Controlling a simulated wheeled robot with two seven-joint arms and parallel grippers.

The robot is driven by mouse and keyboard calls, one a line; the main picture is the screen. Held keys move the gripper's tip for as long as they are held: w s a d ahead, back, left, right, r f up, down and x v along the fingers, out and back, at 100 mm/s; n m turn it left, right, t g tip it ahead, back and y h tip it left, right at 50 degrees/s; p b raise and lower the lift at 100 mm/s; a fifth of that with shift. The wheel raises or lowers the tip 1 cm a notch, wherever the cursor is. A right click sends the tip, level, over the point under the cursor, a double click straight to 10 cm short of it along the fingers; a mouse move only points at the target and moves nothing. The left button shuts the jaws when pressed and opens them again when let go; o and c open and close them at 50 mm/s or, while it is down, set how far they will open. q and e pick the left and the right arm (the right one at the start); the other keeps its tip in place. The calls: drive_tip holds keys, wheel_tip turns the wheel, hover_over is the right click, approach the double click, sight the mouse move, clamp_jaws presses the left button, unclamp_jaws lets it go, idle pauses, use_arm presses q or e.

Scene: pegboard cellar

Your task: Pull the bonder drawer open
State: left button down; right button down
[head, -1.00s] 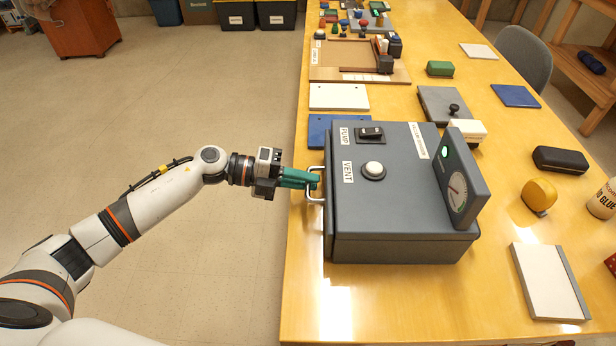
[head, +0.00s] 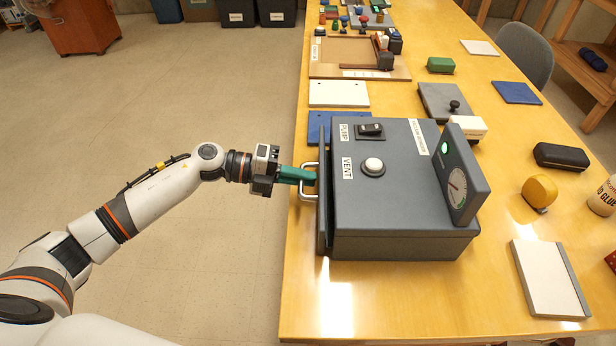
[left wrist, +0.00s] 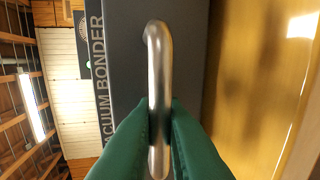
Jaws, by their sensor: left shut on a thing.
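The grey vacuum bonder (head: 400,190) stands on the near part of the table, with PUMP and VENT controls and a dial on top. Its drawer front (head: 324,190) stands slightly out from the body on the left side, with a narrow gap behind it. A silver bar handle (head: 304,191) is on the drawer front; it also shows upright in the left wrist view (left wrist: 158,70). My left gripper (head: 308,177) has green fingers shut on the handle, one on each side of the bar in the left wrist view (left wrist: 158,130). My right gripper is not in view.
The wooden table (head: 400,305) is clear in front of the bonder. A white board (head: 548,280) and a yellow round thing (head: 539,193) lie to the right. Blue and white plates (head: 339,94) lie behind. Open floor (head: 190,270) is to the left.

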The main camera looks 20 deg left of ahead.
use_arm(q)
drive_tip(key=f+b+v, duration=0.3)
drive_tip(key=b+v, duration=0.1)
drive_tip(key=v, duration=1.2)
drive_tip(key=shift+s+a+f, duration=0.2)
drive_tip(key=shift+a, duration=0.4)
drive_tip(key=c, duration=1.8)
unclamp_jaws()
drive_tip(key=shift+c, duration=0.2)
drive_tip(key=v, duration=1.2)
drive_tip(key=shift+b, duration=0.45)
